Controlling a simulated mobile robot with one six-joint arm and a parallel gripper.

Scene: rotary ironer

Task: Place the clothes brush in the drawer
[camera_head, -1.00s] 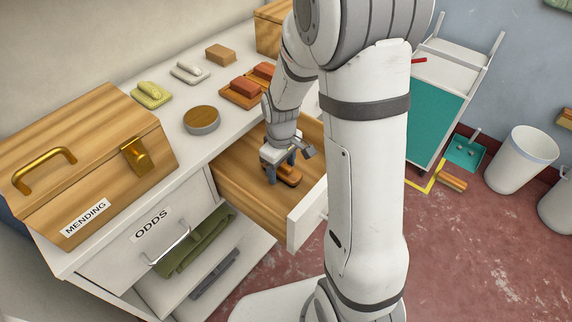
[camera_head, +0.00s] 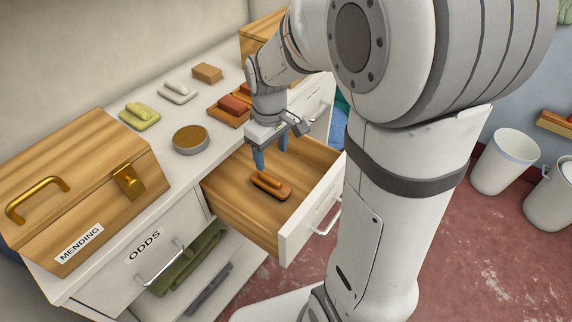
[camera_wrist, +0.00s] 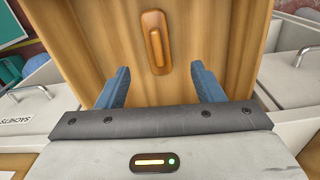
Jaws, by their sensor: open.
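The clothes brush (camera_head: 268,186), brown with a raised wooden grip, lies flat on the floor of the open wooden drawer (camera_head: 233,205). The brush also shows in the wrist view (camera_wrist: 156,42), ahead of my fingertips and apart from them. My gripper (camera_head: 271,160) is open and empty above the drawer, over the brush's far side. In the wrist view its two blue fingers (camera_wrist: 160,82) are spread with only the drawer floor between them. The drawer's white front with a bar handle (camera_head: 318,215) faces the room.
A closed ODDS drawer (camera_head: 145,255) is at left.

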